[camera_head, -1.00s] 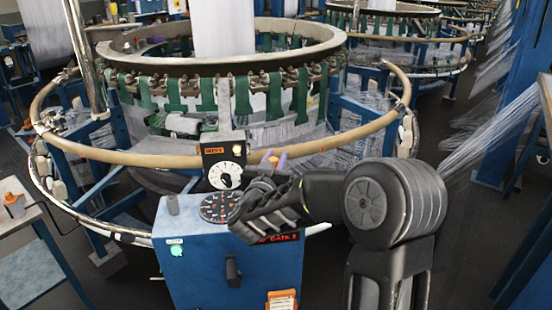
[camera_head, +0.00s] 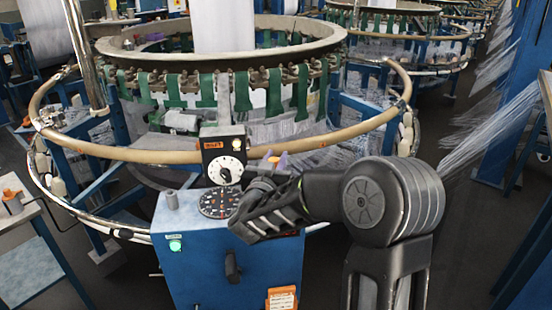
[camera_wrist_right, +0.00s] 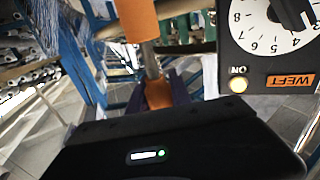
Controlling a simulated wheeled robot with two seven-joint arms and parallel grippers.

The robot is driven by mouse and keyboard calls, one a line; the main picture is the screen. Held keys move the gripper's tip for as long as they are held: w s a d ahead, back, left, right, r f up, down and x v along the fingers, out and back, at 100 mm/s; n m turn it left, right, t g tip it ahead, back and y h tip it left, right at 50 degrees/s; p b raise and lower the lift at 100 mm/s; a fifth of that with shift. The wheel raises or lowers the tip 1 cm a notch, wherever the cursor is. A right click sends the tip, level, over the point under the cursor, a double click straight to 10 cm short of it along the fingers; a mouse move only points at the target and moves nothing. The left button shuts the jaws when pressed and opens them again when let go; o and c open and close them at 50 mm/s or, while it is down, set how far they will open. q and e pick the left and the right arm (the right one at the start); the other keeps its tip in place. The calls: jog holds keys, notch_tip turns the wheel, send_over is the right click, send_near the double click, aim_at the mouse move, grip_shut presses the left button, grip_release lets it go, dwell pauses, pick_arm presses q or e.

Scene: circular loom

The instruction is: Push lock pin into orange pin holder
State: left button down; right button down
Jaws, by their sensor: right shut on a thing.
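My right gripper (camera_head: 272,172) is above the right side of the blue cabinet's top, beside the white dial. In the right wrist view its purple fingers (camera_wrist_right: 176,88) are shut on a pin, with an orange part (camera_wrist_right: 157,95) between them. A metal shaft (camera_wrist_right: 151,62) runs from there to an orange cylinder (camera_wrist_right: 137,20) at the top edge. I cannot tell whether this cylinder is the orange pin holder or part of the pin, nor how deep the shaft sits. My left gripper is out of view.
The loom's tan ring (camera_head: 130,155) curves close behind the gripper.

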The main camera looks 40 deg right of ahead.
jog(key=shift+f+b, duration=1.2)
jog(key=shift+f, duration=0.4)
jog(key=c, duration=1.1)
grip_release()
jog(key=shift+v, duration=3.9)
